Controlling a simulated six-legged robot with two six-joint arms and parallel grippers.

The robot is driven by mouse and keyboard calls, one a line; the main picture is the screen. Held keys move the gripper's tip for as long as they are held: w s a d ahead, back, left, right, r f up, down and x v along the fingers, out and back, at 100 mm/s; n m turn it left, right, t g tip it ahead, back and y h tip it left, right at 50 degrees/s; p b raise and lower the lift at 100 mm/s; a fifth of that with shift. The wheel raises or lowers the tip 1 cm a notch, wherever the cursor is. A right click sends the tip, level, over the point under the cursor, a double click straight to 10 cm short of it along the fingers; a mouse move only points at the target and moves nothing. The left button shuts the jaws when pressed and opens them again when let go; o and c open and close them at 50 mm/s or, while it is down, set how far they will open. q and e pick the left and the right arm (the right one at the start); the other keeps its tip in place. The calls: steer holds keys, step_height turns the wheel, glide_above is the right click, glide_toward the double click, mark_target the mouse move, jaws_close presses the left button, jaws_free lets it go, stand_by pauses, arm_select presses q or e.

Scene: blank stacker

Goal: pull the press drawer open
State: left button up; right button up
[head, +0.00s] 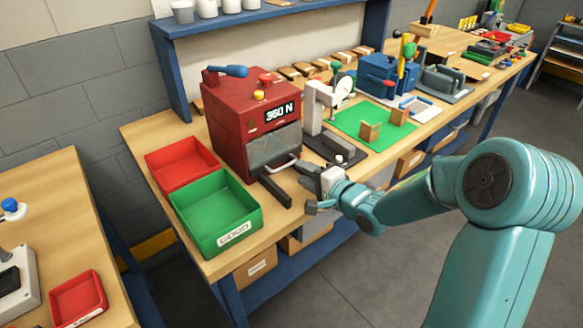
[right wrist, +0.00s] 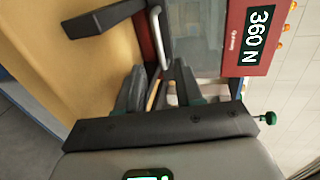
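The red press (head: 250,122), its display reading 360 N, stands on the workbench. A pale metal handle (head: 281,166) sticks out low on its front, below a clear grey window. The handle also shows in the right wrist view (right wrist: 157,35), just ahead of my gripper, its near end about level with the fingertips and between them in the picture. Contact cannot be told. My right gripper (head: 311,186) is open, its two dark fingers apart, also in the right wrist view (right wrist: 158,68). How far the drawer is out cannot be told. My left gripper is not in view.
A dark bar (head: 275,190) juts from the press's front left, beside the handle. A green GOOD bin (head: 216,214) and a red bin (head: 181,166) stand left. A white hand press (head: 315,108) on a dark base stands close right, near a green mat (head: 357,124).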

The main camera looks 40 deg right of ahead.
mark_target(289, 165)
steer(key=x, duration=0.5)
steer(key=shift+w+a, duration=0.2)
jaws_close()
stand_by(1.2)
